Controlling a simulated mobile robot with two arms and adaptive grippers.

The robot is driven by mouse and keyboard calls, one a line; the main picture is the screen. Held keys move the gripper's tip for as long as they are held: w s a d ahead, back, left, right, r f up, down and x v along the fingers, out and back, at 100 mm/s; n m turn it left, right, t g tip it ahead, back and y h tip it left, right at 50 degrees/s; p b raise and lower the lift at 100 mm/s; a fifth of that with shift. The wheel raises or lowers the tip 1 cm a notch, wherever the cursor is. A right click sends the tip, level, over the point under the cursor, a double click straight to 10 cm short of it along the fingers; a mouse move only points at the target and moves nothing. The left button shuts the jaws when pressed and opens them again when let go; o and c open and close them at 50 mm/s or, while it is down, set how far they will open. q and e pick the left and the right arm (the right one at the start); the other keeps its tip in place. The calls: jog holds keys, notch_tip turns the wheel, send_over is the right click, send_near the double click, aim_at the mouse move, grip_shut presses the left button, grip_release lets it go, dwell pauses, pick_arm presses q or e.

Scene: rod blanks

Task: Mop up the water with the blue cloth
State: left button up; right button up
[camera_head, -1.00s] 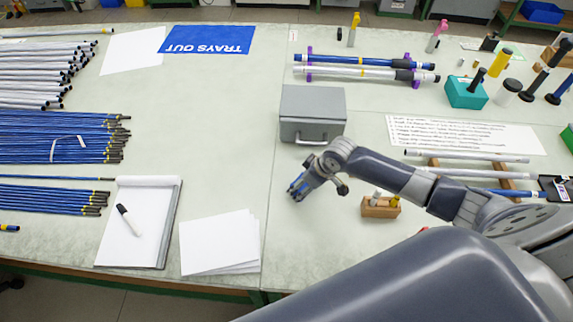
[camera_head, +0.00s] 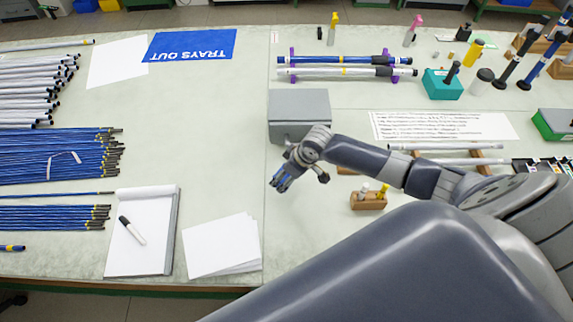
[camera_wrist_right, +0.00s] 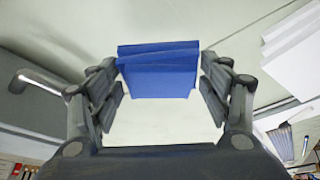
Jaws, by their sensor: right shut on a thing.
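My right gripper (camera_head: 282,181) comes in from the right, low over the bench in front of the grey metal box. It is shut on the blue cloth (camera_wrist_right: 158,76), a folded pad that shows between both fingers in the right wrist view. In the head view only small blue bits of the cloth show at the fingertips. I cannot tell whether the cloth touches the bench. I cannot make out any water in these frames. My left gripper is not in view.
The grey box (camera_head: 300,105) stands just behind the gripper. A small wooden block (camera_head: 368,202) with bottles is to its right. White papers (camera_head: 222,247) and a notepad (camera_head: 145,235) lie to the left. Blue rods (camera_head: 55,155) lie further left. The bench's middle left is clear.

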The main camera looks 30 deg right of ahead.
jog(key=shift+w+a+r+p, duration=0.1)
jog(key=shift+r+p, duration=0.5)
jog(key=shift+r, duration=0.55)
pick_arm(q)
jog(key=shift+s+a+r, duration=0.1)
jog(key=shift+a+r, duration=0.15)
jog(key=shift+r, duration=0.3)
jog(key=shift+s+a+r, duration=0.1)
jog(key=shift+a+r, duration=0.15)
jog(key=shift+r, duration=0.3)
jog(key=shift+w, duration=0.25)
